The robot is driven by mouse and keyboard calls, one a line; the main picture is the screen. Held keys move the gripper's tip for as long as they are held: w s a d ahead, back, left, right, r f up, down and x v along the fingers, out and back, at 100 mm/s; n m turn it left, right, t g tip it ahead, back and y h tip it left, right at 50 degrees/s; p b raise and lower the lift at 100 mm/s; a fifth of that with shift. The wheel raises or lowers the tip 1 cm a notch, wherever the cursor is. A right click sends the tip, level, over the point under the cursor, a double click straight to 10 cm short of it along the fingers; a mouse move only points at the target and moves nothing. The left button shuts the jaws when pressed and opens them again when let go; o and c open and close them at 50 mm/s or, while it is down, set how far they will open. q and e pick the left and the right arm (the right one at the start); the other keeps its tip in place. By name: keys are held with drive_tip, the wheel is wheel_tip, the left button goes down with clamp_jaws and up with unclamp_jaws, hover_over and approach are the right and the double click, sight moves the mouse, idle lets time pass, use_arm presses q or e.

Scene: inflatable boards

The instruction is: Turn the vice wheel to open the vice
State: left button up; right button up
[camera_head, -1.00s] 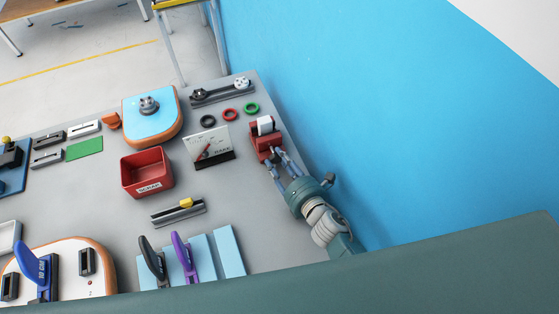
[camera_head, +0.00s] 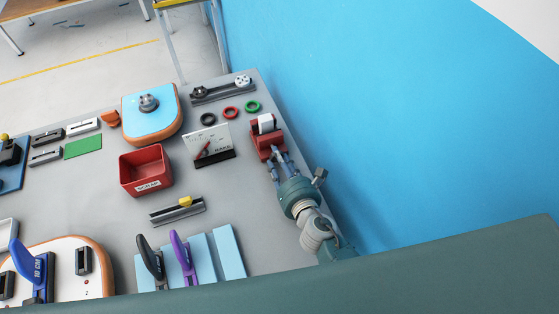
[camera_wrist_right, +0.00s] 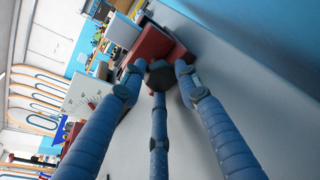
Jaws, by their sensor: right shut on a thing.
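The red vice (camera_head: 260,142) stands at the right edge of the grey table, with a white block (camera_head: 266,123) at its top. My right gripper (camera_head: 274,157) is at the near side of the vice, its fingers pointing at it. In the right wrist view, its three blue fingers close around the dark vice wheel (camera_wrist_right: 160,76), in front of the red vice body (camera_wrist_right: 150,47). The wheel is hidden by the fingers in the head view. My left gripper is not in view.
Left of the vice are a white gauge board (camera_head: 208,146) and a red scrap bin (camera_head: 146,173). Black, red and green rings (camera_head: 231,113) lie behind it. The blue wall (camera_head: 380,120) rises close on the right. The table is clear just in front of the gauge board.

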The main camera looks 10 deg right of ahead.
drive_tip(key=shift+w+r+n+h, duration=0.15)
drive_tip(key=shift+r+n+h, duration=0.15)
drive_tip(key=shift+n, duration=0.2)
drive_tip(key=o, duration=0.9)
drive_tip(key=shift+f, duration=0.15)
drive_tip(key=shift+s, duration=0.35)
drive_tip(key=v, duration=1.1)
drive_tip(key=shift+s+d, duration=0.1)
drive_tip(key=shift+s, duration=0.1)
